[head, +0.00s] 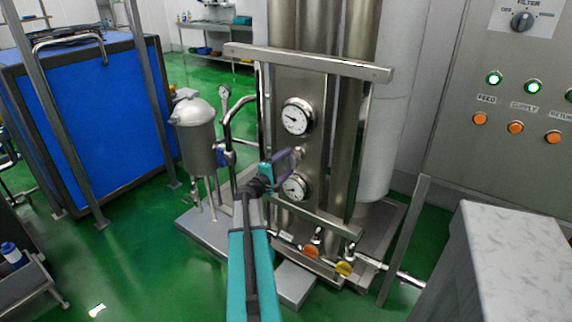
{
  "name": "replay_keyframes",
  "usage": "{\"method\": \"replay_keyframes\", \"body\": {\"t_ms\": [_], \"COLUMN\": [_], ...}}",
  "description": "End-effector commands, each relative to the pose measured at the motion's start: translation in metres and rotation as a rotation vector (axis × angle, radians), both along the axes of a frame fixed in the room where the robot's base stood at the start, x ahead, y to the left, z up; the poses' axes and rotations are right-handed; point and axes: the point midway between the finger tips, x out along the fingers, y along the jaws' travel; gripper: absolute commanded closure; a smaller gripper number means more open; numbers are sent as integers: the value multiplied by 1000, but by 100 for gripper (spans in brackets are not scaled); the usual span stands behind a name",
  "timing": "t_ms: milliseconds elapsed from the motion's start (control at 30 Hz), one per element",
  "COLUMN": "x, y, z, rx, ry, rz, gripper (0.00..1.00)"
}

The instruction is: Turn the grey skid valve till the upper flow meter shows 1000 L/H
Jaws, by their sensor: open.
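The upper flow meter (297,117) is a round white dial on the steel skid panel, with a dark needle; its figures are too small to read. The lower dial (296,188) is below it, partly behind my gripper. A small grey knob (301,153), which looks like the grey skid valve, shows between the two dials. My gripper (291,158) is open in front of the panel, its fingers just left of the knob and overlapping its edge. I cannot tell whether they touch it or are around it.
A steel crossbar (310,62) spans the skid above the dials. An orange valve (311,252) and a yellow valve (344,268) sit low on the skid. A steel tank (195,140) stands left. A grey-white block (515,255) is near right. Green floor (135,240) lies open at left.

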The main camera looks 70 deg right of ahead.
Motion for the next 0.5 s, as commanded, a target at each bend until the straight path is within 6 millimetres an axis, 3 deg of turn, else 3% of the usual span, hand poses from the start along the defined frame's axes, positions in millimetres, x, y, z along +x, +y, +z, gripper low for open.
{"method": "replay_keyframes", "body": {"t_ms": [167, 367, 500], "x": [0, 0, 0], "y": [0, 0, 2], "z": [0, 0, 0], "rx": [0, 0, 1], "ry": [0, 0, 2], "rz": [0, 0, 1], "gripper": [28, 60, 60]}}
